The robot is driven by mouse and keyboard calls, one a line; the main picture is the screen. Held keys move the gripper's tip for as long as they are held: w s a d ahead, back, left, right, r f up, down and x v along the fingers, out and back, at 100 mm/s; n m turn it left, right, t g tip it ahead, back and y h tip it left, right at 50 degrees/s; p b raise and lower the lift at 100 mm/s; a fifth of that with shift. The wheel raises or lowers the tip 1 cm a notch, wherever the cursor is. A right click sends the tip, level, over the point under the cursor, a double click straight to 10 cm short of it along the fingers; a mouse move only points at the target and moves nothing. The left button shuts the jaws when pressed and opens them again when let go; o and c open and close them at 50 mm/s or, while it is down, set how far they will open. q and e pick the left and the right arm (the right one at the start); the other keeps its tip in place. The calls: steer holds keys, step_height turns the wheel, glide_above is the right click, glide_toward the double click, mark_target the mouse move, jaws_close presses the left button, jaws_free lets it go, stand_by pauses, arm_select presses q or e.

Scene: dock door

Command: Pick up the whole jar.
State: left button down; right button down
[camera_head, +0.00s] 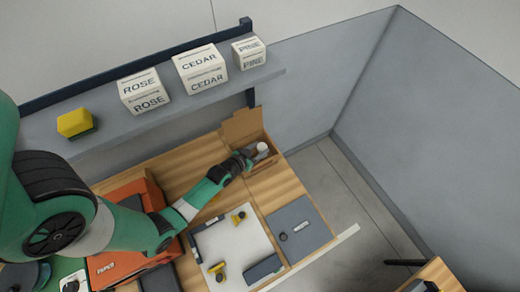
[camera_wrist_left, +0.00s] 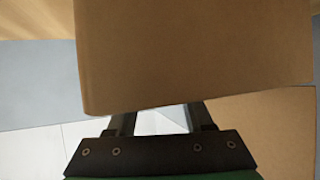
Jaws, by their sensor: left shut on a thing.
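The small pale jar (camera_head: 263,148) is at the open cardboard box (camera_head: 268,161) at the back of the wooden bench, in the head view. My left gripper (camera_head: 254,156) reaches over the box's near side and is shut on the jar. In the left wrist view, a large cardboard flap (camera_wrist_left: 195,55) hides the fingertips and the jar; only the finger bases of my left gripper (camera_wrist_left: 160,120) show below it. I cannot tell whether the jar touches the box. My right gripper is not in view.
A shelf (camera_head: 150,118) above the bench (camera_head: 285,188) holds lettered cubes (camera_head: 201,70) and a yellow block (camera_head: 75,122). An orange case (camera_head: 115,262), a white board (camera_head: 235,250) and a grey panel (camera_head: 300,230) lie nearer. Grey walls stand behind and right.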

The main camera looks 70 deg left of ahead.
mark_target(259, 151)
arm_select(q)
step_height(259, 151, up, 10)
steer(key=p, duration=0.2)
steer(key=shift+p, duration=0.4)
